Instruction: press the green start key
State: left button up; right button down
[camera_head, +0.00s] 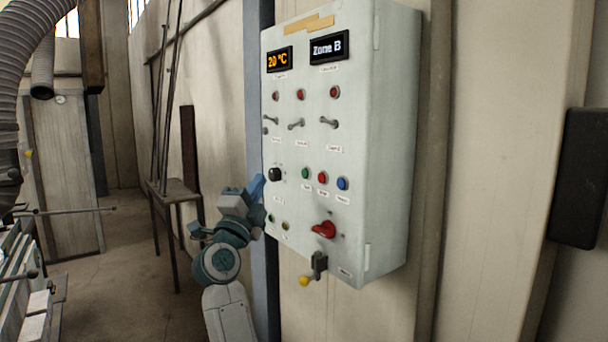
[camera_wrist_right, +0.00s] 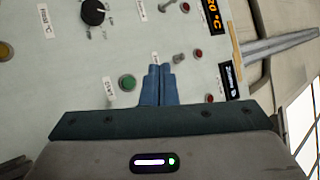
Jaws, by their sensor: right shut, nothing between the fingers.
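The green start key (camera_head: 305,173) is a round green button on the grey control panel (camera_head: 392,150), left of a red button (camera_head: 322,178) and a blue button (camera_head: 342,183). It also shows in the right wrist view as a green button (camera_wrist_right: 127,82) in a metal ring beside a label that seems to read START. My right gripper (camera_head: 258,186) is at the panel's left edge in the head view. Its blue fingers (camera_wrist_right: 160,69) are shut and empty, pointing at the panel, to the right of the green key in the wrist view. Contact cannot be told. My left gripper is out of view.
A black knob (camera_head: 275,174) sits left of the green key. Toggle levers and red lamps are above; a red rotary switch (camera_head: 324,229) and a yellow-knobbed lever (camera_head: 304,281) are below. A small metal stand (camera_head: 176,192) stands behind at left.

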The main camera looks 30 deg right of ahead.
aim_at(305, 173)
jog(key=d+p, duration=0.1)
jog(key=d, duration=0.7)
jog(key=shift+w+d+p, duration=0.35)
jog(key=shift+d+p, duration=0.05)
dwell(1.8)
jog(key=shift+d+p, duration=0.45)
jog(key=shift+p, duration=0.1)
